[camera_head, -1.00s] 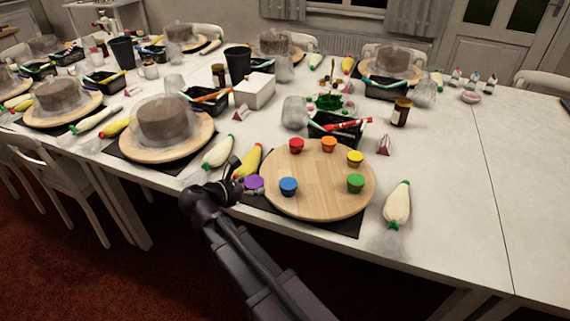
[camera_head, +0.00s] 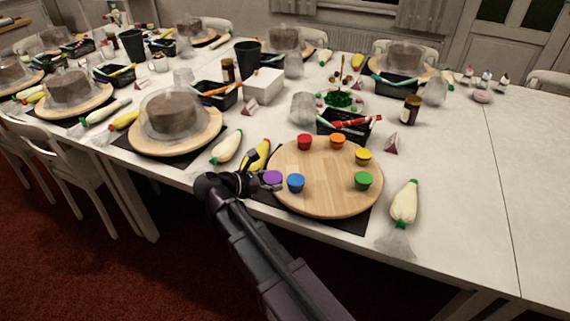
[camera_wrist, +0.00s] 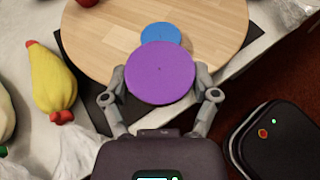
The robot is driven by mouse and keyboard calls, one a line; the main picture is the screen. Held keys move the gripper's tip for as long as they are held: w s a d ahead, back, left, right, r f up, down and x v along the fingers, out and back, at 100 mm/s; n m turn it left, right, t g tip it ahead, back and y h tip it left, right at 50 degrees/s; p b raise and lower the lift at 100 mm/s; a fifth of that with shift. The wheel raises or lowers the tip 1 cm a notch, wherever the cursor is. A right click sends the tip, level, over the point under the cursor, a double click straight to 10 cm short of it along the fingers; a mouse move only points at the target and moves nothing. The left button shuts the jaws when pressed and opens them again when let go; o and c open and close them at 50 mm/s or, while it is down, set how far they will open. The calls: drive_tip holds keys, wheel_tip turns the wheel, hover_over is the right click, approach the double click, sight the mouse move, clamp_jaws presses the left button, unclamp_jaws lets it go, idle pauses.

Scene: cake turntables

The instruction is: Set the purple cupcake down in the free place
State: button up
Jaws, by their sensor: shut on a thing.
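The purple cupcake (camera_head: 272,178) is held in my gripper (camera_head: 262,180) at the left edge of the round wooden turntable (camera_head: 326,196). In the wrist view the purple cupcake (camera_wrist: 160,74) sits between both fingers of my gripper (camera_wrist: 160,88), its top facing the camera. The blue cupcake (camera_head: 296,183) stands just right of it on the turntable; in the wrist view the blue cupcake (camera_wrist: 160,34) is partly hidden behind it. Red (camera_head: 304,142), orange (camera_head: 337,141), yellow (camera_head: 363,157) and green (camera_head: 363,181) cupcakes stand around the turntable's rim. The rim between blue and red looks bare.
A yellow piping bag (camera_head: 258,156) lies close beside my gripper. A black box of tools (camera_head: 345,128) stands behind the turntable. A white piping bag (camera_head: 404,203) lies to its right. The turntable's middle is clear.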

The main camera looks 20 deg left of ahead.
drive_tip(key=shift+w, duration=0.1)
drive_tip(key=b, duration=0.2)
hover_over(284, 165)
drive_tip(key=shift+w+a+f, duration=0.1)
drive_tip(key=shift+f, duration=0.65)
drive_tip(key=shift+f, duration=0.1)
drive_tip(key=shift+f+b, duration=1.55)
drive_tip(key=shift+f, duration=0.15)
drive_tip(key=shift+f, duration=0.15)
drive_tip(key=o, duration=1)
